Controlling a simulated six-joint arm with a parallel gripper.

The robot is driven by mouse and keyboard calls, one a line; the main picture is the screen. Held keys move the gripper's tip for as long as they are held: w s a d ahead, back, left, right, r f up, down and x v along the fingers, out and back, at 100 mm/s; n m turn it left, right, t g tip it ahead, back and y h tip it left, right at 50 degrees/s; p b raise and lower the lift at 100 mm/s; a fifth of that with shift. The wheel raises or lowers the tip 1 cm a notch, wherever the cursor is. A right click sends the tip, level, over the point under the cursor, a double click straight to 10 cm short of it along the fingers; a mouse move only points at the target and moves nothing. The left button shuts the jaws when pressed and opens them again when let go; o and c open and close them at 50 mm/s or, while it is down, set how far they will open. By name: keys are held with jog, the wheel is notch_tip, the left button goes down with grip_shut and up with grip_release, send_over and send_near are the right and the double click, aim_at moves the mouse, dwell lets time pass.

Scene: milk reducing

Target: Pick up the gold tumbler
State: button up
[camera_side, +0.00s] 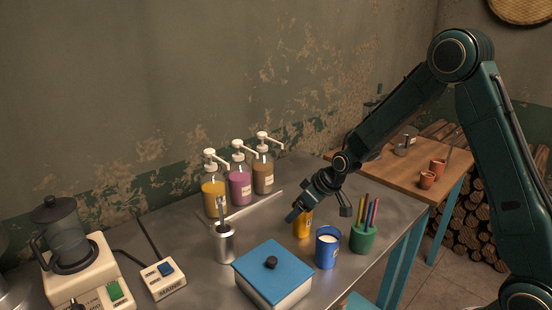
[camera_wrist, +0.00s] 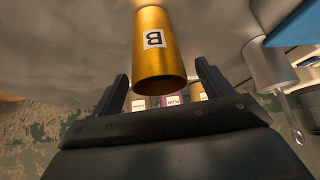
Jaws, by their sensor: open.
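The gold tumbler (camera_side: 302,228) stands on the metal table beside the blue cup; its upper part is partly hidden by my gripper in the side view. In the wrist view the gold tumbler (camera_wrist: 156,45) appears upside down, with a white label marked B, and its rim end lies toward my gripper. My gripper (camera_side: 300,209) is open at the tumbler's upper part. In the wrist view the two dark fingers of my gripper (camera_wrist: 162,80) are spread, one on each side of the rim, with visible gaps. Contact cannot be told from the side view.
A blue cup (camera_side: 327,250) and a green pen holder (camera_side: 363,237) stand close on the right. A blue-lidded box (camera_side: 273,268) is in front, a metal holder (camera_side: 224,245) to the left. Several pump bottles (camera_side: 239,182) stand behind on the left.

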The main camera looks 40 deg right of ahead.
jog(key=c, duration=1.2)
jog(key=shift+o, duration=0.2)
jog(key=shift+r, duration=0.1)
notch_tip(320, 180, up, 20)
dwell(0.3)
